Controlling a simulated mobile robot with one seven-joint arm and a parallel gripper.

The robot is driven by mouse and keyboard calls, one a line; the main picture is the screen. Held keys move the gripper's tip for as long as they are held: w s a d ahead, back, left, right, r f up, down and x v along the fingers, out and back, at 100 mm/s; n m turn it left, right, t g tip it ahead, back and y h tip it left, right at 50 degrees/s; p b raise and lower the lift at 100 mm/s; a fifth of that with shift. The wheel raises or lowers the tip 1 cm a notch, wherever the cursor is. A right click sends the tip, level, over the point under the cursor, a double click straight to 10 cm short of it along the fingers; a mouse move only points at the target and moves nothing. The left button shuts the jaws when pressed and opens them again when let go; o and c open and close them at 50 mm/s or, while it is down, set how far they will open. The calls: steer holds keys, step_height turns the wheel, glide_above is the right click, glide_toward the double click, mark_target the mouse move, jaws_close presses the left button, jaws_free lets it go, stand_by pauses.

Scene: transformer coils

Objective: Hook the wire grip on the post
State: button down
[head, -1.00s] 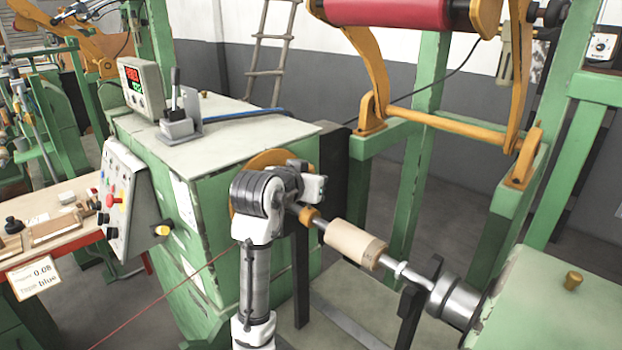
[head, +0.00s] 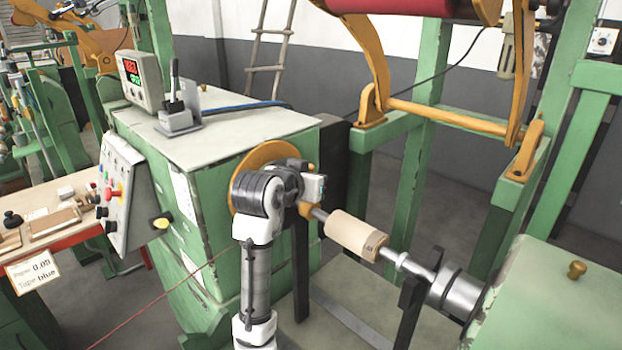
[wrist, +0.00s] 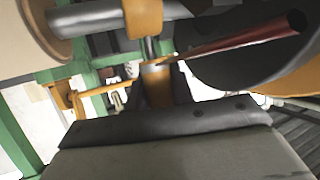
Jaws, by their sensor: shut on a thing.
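My gripper (head: 314,188) is at the left end of the spindle, beside an orange collar (head: 306,210). In the wrist view its dark jaw (wrist: 165,120) is shut on a small orange-brown cylinder, which looks like the wire grip (wrist: 157,88) and is partly hidden by the jaw. A dark red wire (wrist: 235,37) slants across from upper right towards it. Just beyond is the orange collar (wrist: 143,17) with a short metal pin, apparently the post (wrist: 150,48). Grip and pin overlap in this view; I cannot tell whether they touch. In the head view my arm hides the grip.
A pale coil former (head: 352,235) sits on the spindle to the right, near a grey chuck (head: 455,293). An orange disc (head: 258,160) is behind my wrist. The green cabinet (head: 190,235) stands left, with a control panel (head: 125,195). The red wire (head: 150,307) crosses at lower left.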

steer(key=shift+f+b, duration=0.45)
steer(key=shift+f, duration=0.4)
steer(key=c, duration=1.1)
jaws_free()
steer(key=shift+s, duration=0.1)
steer(key=b+v, duration=0.3)
steer(key=v, duration=1)
steer(key=shift+s+a+r, duration=0.15)
steer(key=shift+a+r, duration=0.05)
steer(key=shift+r, duration=0.05)
steer(key=shift+f, duration=0.1)
